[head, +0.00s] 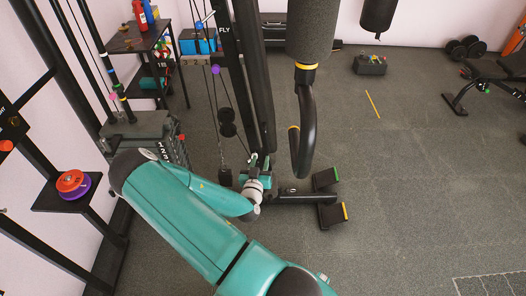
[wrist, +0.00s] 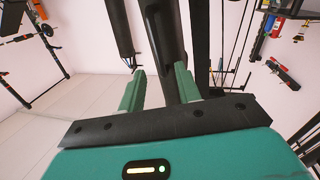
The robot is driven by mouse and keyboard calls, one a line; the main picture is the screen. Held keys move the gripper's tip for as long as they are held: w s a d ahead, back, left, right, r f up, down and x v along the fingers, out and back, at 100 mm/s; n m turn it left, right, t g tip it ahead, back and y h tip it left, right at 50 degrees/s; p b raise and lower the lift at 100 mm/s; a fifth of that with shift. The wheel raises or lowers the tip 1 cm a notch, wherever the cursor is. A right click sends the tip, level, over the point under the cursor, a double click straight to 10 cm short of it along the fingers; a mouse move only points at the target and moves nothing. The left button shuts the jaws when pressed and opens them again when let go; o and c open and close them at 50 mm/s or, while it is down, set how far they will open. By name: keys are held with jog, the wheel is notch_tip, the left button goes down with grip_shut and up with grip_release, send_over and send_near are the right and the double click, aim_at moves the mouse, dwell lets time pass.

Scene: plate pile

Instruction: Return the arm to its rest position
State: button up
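My gripper (wrist: 160,78) shows in the wrist view with its two green fingers apart and nothing held between them. A dark machine post shows behind the gap; I cannot tell how near it is. In the head view my teal arm is folded, and my gripper (head: 258,162) is small beyond the forearm, in front of the base of the weight machine (head: 254,80). An orange-red plate (head: 72,181) lies on a purple plate (head: 78,193) on a small black shelf (head: 66,206) at the left.
A black rack (head: 134,40) with bottles stands at the back left. Machine feet (head: 331,214) sit on the floor. A bench (head: 500,82) stands far right. The grey floor (head: 420,190) at the right is clear.

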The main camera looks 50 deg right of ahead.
jog(key=v, duration=0.2)
jog(key=shift+s+a, duration=0.15)
jog(key=shift+a, duration=0.15)
dwell(0.3)
